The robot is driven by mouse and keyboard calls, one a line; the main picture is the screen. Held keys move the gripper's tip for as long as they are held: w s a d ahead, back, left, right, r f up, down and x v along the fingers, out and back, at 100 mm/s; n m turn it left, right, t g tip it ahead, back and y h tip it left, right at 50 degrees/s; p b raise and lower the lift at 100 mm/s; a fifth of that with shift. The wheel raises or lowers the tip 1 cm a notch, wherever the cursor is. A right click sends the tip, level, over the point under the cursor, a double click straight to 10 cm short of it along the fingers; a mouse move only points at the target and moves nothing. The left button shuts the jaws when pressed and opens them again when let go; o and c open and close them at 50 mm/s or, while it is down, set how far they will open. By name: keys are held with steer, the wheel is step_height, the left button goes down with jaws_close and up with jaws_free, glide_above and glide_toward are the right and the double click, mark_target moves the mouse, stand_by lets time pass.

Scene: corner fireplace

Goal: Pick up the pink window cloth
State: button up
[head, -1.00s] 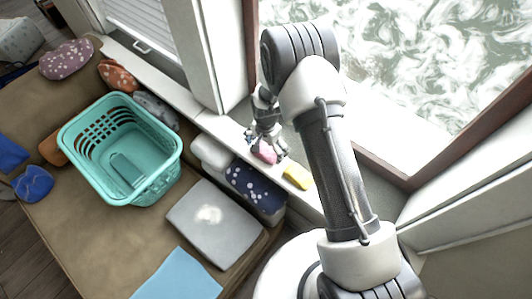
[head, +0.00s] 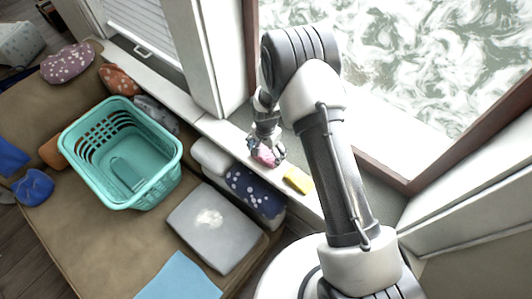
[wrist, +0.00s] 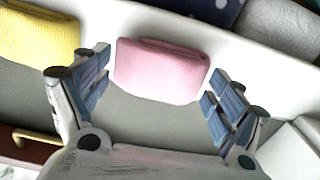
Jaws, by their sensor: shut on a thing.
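The pink window cloth (wrist: 161,71) is a folded, waffle-textured bundle on the white windowsill, between the two fingers of my gripper (wrist: 156,72) in the wrist view. The fingers are shut on its left and right ends. In the head view the pink cloth (head: 264,157) shows small beneath my gripper (head: 266,153), partly hidden by the fingers. The cloth appears still at sill level; I cannot tell any gap beneath it.
A yellow cloth (head: 299,179) lies close by on the sill, also in the wrist view (wrist: 40,32). A navy dotted cushion (head: 254,190) and a white roll are below the sill. A teal basket (head: 160,190) stands on the brown bench. The window glass is behind.

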mark_target(266, 153)
step_height(266, 153, up, 20)
steer(key=p, duration=0.5)
steer(key=shift+f, duration=0.25)
